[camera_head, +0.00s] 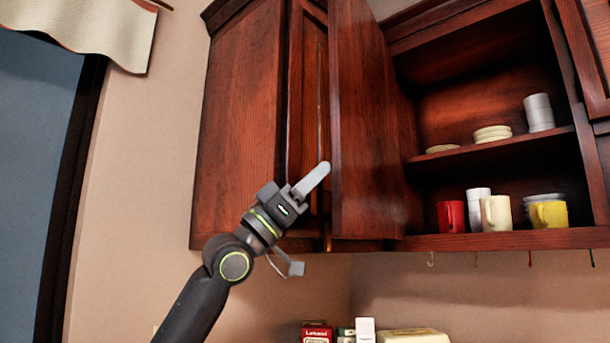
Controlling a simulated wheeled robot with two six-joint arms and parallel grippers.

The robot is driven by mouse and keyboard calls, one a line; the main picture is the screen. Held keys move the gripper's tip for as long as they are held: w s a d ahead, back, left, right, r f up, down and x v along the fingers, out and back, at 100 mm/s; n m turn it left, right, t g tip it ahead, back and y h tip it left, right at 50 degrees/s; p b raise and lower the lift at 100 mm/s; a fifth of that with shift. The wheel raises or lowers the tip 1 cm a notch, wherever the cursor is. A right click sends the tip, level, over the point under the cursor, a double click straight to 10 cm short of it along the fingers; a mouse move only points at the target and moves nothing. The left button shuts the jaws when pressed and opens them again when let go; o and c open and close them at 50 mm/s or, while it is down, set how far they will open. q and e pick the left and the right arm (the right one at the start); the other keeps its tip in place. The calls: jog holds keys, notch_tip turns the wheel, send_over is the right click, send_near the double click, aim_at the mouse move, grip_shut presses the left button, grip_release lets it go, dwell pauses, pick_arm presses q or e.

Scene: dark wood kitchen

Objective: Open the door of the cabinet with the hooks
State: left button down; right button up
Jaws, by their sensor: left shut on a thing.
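The cabinet with the hooks (485,242) is the dark red-brown wall cabinet at the right, with small hooks (430,260) hanging under its bottom edge. Its door (365,130) stands swung out at the cabinet's left side, so the shelves inside show. My left gripper (316,178) reaches up from below to the left side of this door, at its lower part. It is shut on what looks like the door's thin vertical handle (320,95); the exact contact is hard to see. My right gripper is not in view.
Inside are stacked plates (492,134), white cups (539,112), a red mug (450,216), a cream mug (496,213) and a yellow mug (549,214). A closed cabinet (240,125) adjoins at the left. Boxes (317,332) stand below. Bare wall lies under the cabinets.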

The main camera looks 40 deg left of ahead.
pick_arm(q)
jog(key=shift+a+r+t+y, duration=0.4)
jog(key=shift+r, duration=0.1)
jog(key=c, duration=1.5)
grip_release()
jog(key=shift+w, duration=0.1)
jog(key=shift+w+d+f, duration=0.3)
jog(key=shift+w+d, duration=0.05)
jog(key=shift+d, duration=0.15)
jog(key=shift+f, duration=0.15)
